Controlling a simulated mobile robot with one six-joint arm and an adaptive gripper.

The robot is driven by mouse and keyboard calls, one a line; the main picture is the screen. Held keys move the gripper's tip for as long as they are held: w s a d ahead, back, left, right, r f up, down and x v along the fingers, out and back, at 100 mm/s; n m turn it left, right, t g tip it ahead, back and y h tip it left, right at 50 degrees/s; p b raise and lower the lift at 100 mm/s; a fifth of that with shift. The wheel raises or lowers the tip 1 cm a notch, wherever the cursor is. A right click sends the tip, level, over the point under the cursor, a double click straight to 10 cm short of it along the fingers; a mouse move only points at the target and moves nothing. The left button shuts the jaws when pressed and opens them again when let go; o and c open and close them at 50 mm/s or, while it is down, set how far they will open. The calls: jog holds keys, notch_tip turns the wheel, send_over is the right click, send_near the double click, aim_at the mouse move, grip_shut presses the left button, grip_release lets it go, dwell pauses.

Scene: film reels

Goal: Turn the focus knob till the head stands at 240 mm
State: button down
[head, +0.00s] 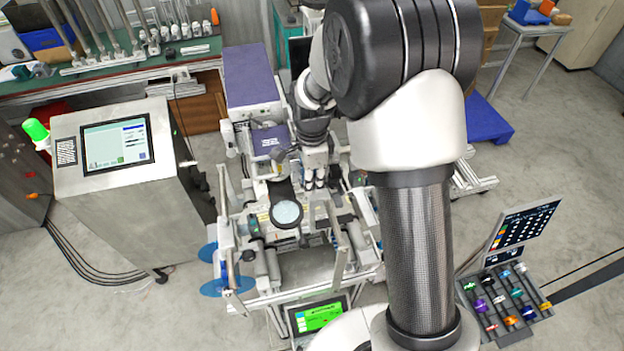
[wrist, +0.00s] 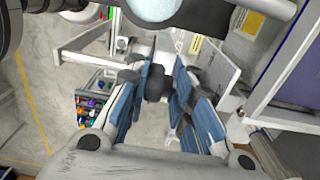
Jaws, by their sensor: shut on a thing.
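In the wrist view my gripper (wrist: 165,70) has its blue-padded fingers closed around a dark round knob (wrist: 155,84), which I take to be the focus knob. The knob sits against the left finger. In the head view my arm covers much of the machine and hides the fingertips and knob. The machine (head: 270,160) has a round pale lens (head: 287,213) at its middle; part of it also shows at the top of the wrist view (wrist: 155,8). A small green display (head: 320,315) stands at its front; its text is too small to read.
A grey console with a screen (head: 118,145) stands at the left. A workbench (head: 110,75) runs along the back left. A rack of coloured items (head: 505,305) stands at the front right. The floor at the right (head: 560,140) is mostly open.

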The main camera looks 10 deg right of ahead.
jog(key=shift+s+d+f+y, duration=0.1)
jog(key=shift+s+y, duration=0.15)
jog(key=shift+y, duration=0.15)
jog(key=y, duration=0.1)
jog(key=y+b, duration=0.1)
jog(key=shift+s+d+y, duration=0.1)
jog(key=shift+d+y, duration=0.1)
jog(key=shift+y, duration=0.1)
jog(key=y, duration=0.2)
jog(key=y+b, duration=0.2)
jog(key=y, duration=0.1)
jog(key=shift+d+f+y, duration=0.2)
jog(key=shift+d+y, duration=0.1)
jog(key=shift+d, duration=0.05)
jog(key=y, duration=0.2)
jog(key=y+b, duration=0.1)
jog(key=y, duration=0.1)
jog(key=shift+d+f+b, duration=0.15)
jog(key=shift+d+b, duration=0.05)
jog(key=shift+b, duration=0.1)
jog(key=y+b, duration=0.1)
jog(key=y, duration=0.2)
jog(key=shift+d+f, duration=0.1)
jog(key=shift+y+b, duration=0.45)
jog(key=shift+y, duration=0.15)
